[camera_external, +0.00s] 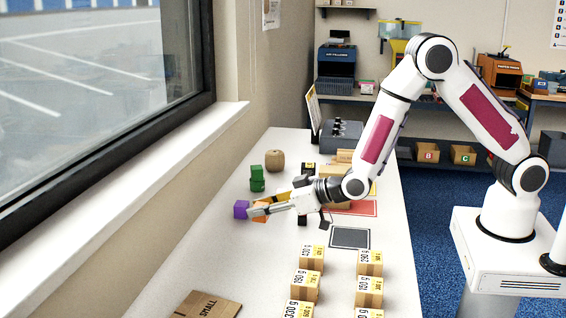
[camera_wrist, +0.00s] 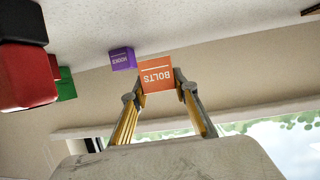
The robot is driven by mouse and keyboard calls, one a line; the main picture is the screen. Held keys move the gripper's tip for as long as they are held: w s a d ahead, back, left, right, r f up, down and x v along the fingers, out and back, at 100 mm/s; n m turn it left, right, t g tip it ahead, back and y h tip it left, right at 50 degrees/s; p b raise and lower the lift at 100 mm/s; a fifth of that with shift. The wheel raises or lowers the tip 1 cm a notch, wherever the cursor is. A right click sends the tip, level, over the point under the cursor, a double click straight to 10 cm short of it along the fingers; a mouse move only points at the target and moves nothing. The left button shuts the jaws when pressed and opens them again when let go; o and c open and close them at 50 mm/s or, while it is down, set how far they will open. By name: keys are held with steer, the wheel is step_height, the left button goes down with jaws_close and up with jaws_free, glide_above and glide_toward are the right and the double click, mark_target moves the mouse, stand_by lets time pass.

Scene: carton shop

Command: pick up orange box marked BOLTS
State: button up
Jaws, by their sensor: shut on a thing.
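The orange box marked BOLTS (camera_wrist: 156,75) is between my gripper's fingertips (camera_wrist: 158,84) in the wrist view, its lettering upside down. My gripper is shut on it. In the external view, my gripper (camera_external: 259,209) reaches left over the white table, and the orange box (camera_external: 260,214) shows partly behind its fingers. The frames do not clearly show whether the box touches the table. A purple box (camera_external: 241,209) is just left of the orange one; in the wrist view, the purple box (camera_wrist: 122,58) shows its label, also upside down.
Several labelled cartons (camera_external: 306,286) stand at the front right of the table (camera_external: 222,262). A flat SMALL carton (camera_external: 208,305) lies at the front. A window ledge (camera_external: 120,190) runs along the left.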

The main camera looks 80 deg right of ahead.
steer(key=shift+r, duration=2.75)
